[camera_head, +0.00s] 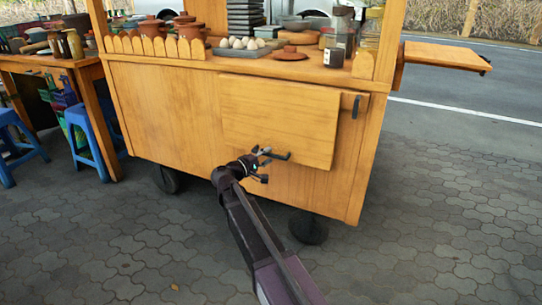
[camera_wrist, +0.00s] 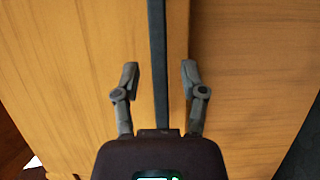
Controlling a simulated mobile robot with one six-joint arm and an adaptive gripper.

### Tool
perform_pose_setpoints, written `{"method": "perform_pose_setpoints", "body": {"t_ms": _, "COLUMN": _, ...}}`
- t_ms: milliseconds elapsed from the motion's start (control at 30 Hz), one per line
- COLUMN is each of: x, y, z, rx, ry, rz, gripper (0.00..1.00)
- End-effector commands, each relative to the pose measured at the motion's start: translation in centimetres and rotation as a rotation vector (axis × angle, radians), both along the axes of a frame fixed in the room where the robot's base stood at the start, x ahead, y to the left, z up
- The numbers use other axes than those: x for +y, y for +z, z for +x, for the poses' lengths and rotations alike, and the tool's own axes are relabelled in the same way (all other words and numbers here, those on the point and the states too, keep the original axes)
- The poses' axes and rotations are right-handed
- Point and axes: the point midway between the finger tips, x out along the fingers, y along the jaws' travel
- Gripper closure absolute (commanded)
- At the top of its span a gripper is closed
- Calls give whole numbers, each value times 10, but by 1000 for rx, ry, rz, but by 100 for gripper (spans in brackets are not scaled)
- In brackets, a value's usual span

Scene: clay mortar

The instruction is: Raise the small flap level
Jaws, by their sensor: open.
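The small flap (camera_head: 280,118) is a wooden panel on the cart's front, hanging down flat against it. A dark bar (camera_head: 277,155) shows at its lower edge. My gripper (camera_head: 266,165) is at this lower edge, close to the bar. In the wrist view my gripper (camera_wrist: 160,68) is open, with one finger on each side of a dark straight bar (camera_wrist: 157,40). Gaps show between the bar and both fingers. Wood fills most of the wrist view behind them. I cannot tell how deep the bar sits between the fingers.
A dark bracket (camera_head: 356,107) is on the cart front, right of the flap. Another wooden flap (camera_head: 445,55) stands out level at the cart's right side. Pots, eggs and jars crowd the counter above. Blue stools (camera_head: 86,128) stand at left. The paving (camera_head: 430,220) at right is clear.

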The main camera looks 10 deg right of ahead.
Motion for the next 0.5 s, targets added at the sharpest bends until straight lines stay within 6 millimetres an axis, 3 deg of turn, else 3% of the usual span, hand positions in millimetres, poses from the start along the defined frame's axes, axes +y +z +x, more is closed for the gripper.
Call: {"method": "perform_pose_setpoints", "body": {"t_ms": 500, "x": -9, "y": 0, "z": 5, "rx": 0, "ry": 0, "rz": 0, "gripper": 49}}
